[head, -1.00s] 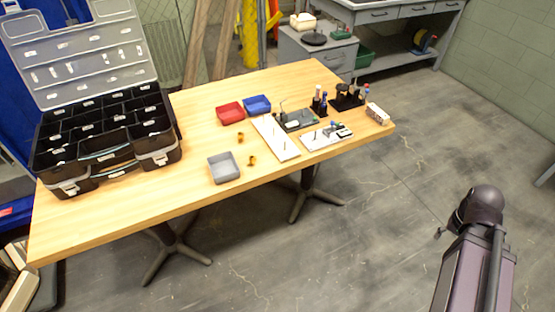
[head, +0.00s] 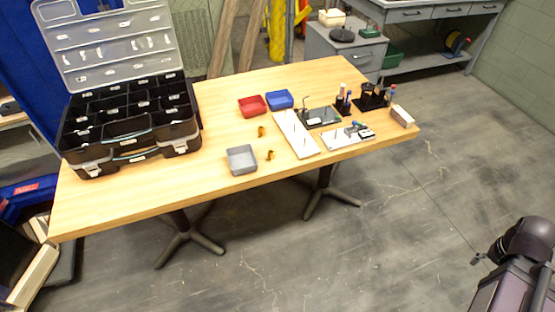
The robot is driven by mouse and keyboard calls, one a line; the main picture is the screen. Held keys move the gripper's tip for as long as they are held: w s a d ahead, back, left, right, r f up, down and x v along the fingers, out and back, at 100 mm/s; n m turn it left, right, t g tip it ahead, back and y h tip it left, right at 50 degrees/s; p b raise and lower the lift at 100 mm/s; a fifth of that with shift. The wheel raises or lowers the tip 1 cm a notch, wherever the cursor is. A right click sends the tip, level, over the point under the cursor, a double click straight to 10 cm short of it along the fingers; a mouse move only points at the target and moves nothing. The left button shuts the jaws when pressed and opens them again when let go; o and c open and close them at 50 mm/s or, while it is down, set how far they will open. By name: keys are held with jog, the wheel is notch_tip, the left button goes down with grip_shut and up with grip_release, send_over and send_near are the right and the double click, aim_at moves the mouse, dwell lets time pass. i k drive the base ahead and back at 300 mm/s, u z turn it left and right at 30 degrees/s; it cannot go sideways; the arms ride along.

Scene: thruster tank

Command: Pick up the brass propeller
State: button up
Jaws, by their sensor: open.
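Two small brass-coloured pieces stand on the wooden table. The farther brass piece (head: 262,131) is just below the red tray, and the nearer brass piece (head: 270,155) is just right of the grey tray. Both are too small to tell which is a propeller. Nothing touches or covers them. Part of my own arm shows at the bottom right, over the floor and well apart from the table. My gripper's fingers cannot be made out in this view.
The table (head: 110,210) holds a red tray (head: 252,106), a blue tray (head: 279,99), a grey tray (head: 242,160) and a white board (head: 296,133) with upright pins. A large open black organizer (head: 128,120) fills the left end. Floor (head: 390,240) in front is clear.

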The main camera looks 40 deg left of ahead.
aim_at(271, 153)
jog(key=z, duration=0.05)
jog(key=k, duration=1.4)
jog(key=u, duration=2.25)
jog(key=i, duration=0.7)
jog(key=z, duration=0.25)
